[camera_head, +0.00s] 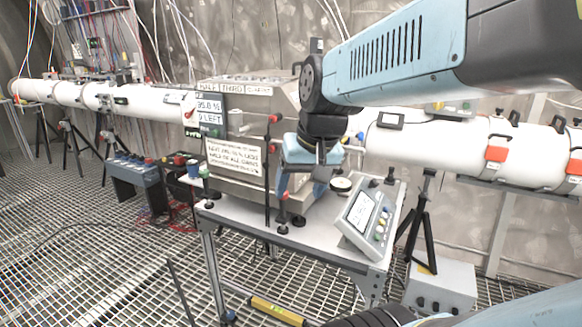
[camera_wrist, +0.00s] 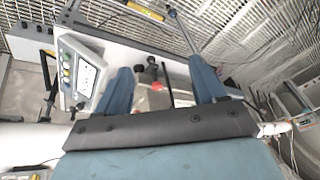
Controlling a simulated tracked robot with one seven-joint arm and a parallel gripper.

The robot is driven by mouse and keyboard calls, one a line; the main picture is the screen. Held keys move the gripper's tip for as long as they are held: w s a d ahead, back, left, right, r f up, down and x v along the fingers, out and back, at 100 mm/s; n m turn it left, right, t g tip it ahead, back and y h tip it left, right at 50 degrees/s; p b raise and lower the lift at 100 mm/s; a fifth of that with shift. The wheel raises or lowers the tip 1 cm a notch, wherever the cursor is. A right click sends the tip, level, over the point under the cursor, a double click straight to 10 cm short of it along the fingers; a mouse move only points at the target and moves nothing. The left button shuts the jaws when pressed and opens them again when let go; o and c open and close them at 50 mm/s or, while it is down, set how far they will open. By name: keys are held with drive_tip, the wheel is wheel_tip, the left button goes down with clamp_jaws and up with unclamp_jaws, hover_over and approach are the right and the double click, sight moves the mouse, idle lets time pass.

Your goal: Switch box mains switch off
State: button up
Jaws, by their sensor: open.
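My gripper (camera_head: 303,186) hangs over the steel table, in front of the large metal box. Beyond the fingers are a black knob (camera_wrist: 152,65) and a red part (camera_wrist: 158,86); contact cannot be told. I cannot tell for sure which unit is the switch box. A panel (camera_head: 209,118) with a readout and a red-and-white switch (camera_head: 188,112) sits left of the metal box.
A sloped console (camera_head: 361,216) with a display and coloured buttons stands at the table's right (camera_wrist: 82,68). The table edge (camera_head: 300,243) is in front. A white pipe (camera_head: 450,145) runs behind.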

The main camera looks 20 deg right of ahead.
drive_tip(key=w+d+f+m+g+y, duration=0.1)
drive_tip(key=w+d+f+m+y, duration=0.3)
drive_tip(key=w+m, duration=0.3)
drive_tip(key=w+d+f+m+y, duration=0.4)
drive_tip(key=w+f+m, duration=0.1)
drive_tip(key=w+m, duration=0.25)
drive_tip(key=w+d+f+m+t, duration=0.1)
drive_tip(key=w+d+m+t, duration=0.1)
drive_tip(key=d, duration=0.5)
drive_tip(key=w+d+f+m+t+y, duration=0.1)
drive_tip(key=d+m+t, duration=0.4)
drive_tip(key=d+m, duration=0.2)
drive_tip(key=w+d+f+m+t+y, duration=0.1)
drive_tip(key=d+m+t, duration=0.3)
drive_tip(key=d, duration=0.4)
drive_tip(key=shift+w+f+m, duration=0.25)
drive_tip(key=shift+w+f, duration=0.3)
drive_tip(key=shift+w, duration=0.3)
drive_tip(key=x, duration=1.3)
drive_tip(key=shift+w+a, duration=0.2)
drive_tip(key=shift+w, duration=0.05)
drive_tip(key=c, duration=1)
drive_tip(key=shift+a, duration=0.35)
drive_tip(key=shift+c, duration=0.2)
drive_tip(key=shift+d, duration=0.15)
